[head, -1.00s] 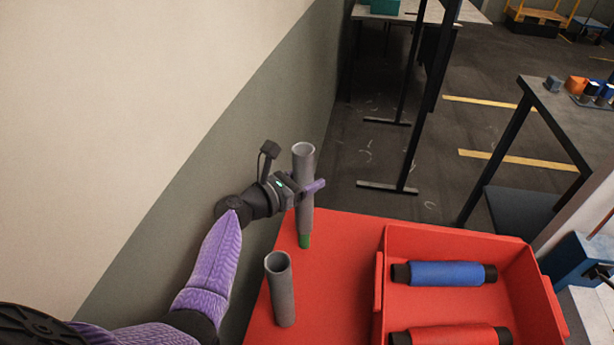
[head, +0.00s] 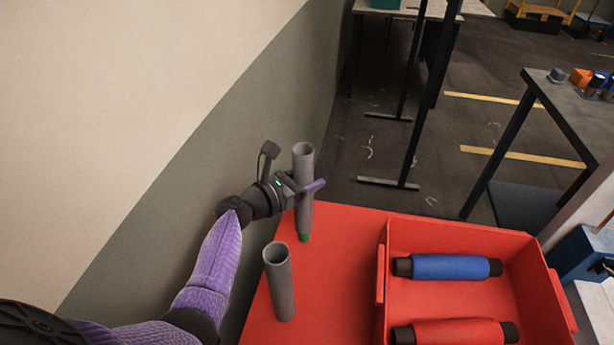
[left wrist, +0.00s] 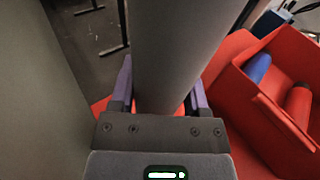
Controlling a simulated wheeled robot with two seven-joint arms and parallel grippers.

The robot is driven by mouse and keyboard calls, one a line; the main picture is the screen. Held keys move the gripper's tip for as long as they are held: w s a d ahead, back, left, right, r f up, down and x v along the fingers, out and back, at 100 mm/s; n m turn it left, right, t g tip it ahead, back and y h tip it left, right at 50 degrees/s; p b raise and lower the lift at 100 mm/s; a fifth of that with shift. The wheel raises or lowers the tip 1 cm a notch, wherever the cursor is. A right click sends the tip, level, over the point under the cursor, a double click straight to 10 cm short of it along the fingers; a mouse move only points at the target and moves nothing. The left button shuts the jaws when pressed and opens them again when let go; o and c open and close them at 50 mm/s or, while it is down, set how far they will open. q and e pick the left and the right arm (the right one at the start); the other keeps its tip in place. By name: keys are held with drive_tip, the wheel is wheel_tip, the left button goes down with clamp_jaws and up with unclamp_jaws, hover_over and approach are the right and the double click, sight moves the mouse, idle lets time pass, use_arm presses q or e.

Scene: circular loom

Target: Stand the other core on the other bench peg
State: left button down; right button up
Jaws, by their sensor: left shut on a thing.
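My left gripper (head: 306,189) is shut on a grey tubular core (head: 304,162) and holds it nearly upright at the far left of the red bench top (head: 340,232). A short green part, which looks like a bench peg (head: 304,238), shows right under the core's lower end. The core seems to be around the peg's top, with the peg's lower part bare. In the left wrist view the core (left wrist: 178,50) sits between the purple fingers. The other grey core (head: 279,285) stands at the near left of the bench; any peg inside it is hidden. My right gripper is out of view.
A red tray (head: 470,237) on the right of the bench holds a blue roll (head: 450,267) and a red roll (head: 455,334), both with dark ends. A wall (head: 190,200) rises close on the left. Another table (head: 560,100) stands at the right.

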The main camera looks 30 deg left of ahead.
sight(295, 159)
use_arm(q)
drive_tip(key=shift+f+b, duration=0.95)
drive_tip(key=shift+f, duration=0.45)
drive_tip(key=shift+f+b, duration=0.25)
drive_tip(key=shift+b, duration=0.05)
unclamp_jaws()
wheel_tip(295, 159, up, 10)
drive_tip(key=p, duration=0.6)
